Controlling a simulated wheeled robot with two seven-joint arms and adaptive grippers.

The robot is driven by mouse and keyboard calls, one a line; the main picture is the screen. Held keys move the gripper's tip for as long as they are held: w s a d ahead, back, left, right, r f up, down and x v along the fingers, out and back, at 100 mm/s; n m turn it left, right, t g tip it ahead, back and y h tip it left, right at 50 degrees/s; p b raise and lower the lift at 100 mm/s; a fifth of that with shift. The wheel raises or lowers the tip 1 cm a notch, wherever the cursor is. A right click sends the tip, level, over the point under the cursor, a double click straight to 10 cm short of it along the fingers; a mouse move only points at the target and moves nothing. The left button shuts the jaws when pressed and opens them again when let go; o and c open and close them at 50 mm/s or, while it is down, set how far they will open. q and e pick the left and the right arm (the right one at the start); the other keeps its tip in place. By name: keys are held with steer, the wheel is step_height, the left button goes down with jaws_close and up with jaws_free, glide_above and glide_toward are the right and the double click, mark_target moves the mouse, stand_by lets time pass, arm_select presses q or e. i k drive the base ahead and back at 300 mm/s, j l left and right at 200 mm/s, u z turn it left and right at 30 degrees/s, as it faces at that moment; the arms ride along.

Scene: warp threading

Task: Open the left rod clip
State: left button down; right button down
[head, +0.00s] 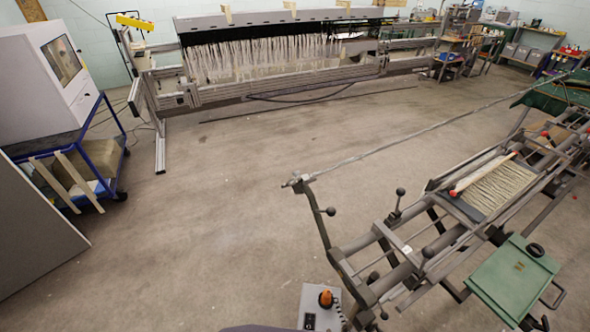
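A long thin grey rod (430,128) runs diagonally above the floor, from the middle of the head view to the upper right. Its left end meets a small metal fitting (297,181) on top of a slanted grey post (318,215); this looks like the left rod clip. A short lever with a dark knob (331,211) sticks out from the post just below it. The clip is too small to tell whether it is open or shut. Neither of my grippers is in view.
The post belongs to a machine frame with a wooden-coloured slatted bed (495,187) and a green box (513,279). A grey control box (318,309) with an orange knob stands at the bottom. The floor (230,210) left of the post is clear.

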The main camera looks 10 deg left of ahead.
mark_target(296, 173)
steer(key=i+j+z, duration=0.25)
steer(key=j, duration=0.35)
steer(key=j+z, duration=0.25)
steer(key=j, duration=0.35)
